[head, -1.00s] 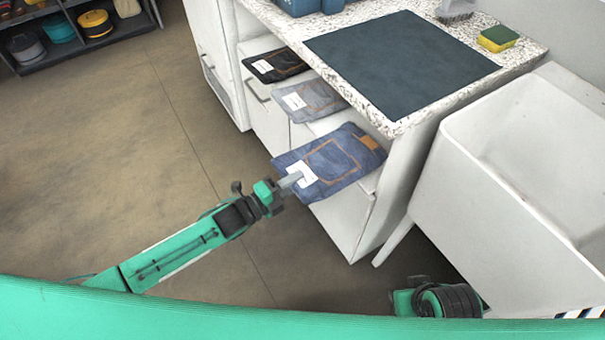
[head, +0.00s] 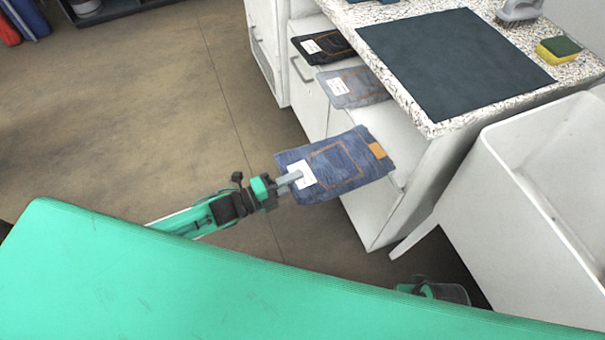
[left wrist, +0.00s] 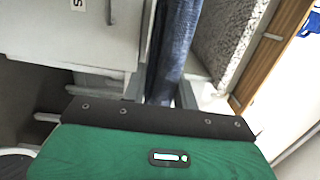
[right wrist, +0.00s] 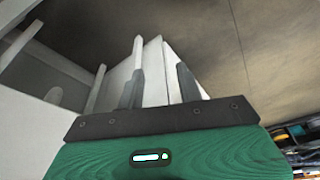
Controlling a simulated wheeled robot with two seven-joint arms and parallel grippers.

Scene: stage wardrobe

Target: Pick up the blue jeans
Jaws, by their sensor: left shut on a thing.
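The folded blue jeans (head: 345,168), with an orange-brown stitched pocket, a tan patch and a white label, are in the middle of the head view. My left gripper (head: 292,180) is shut on their left edge, by the label. They stick out in front of the cabinet, and their right end overlaps the lowest shelf in the picture; whether they touch it I cannot tell. In the left wrist view the jeans (left wrist: 174,45) stand edge-on between the fingers. My right gripper (right wrist: 162,85) is open and empty in the right wrist view; in the head view its fingers are hidden.
Folded grey jeans (head: 352,88) and black jeans (head: 322,46) lie on the shelves behind. A speckled counter (head: 432,130) with a dark mat (head: 450,62) stands above. A white sink or tub (head: 535,190) is at the right.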

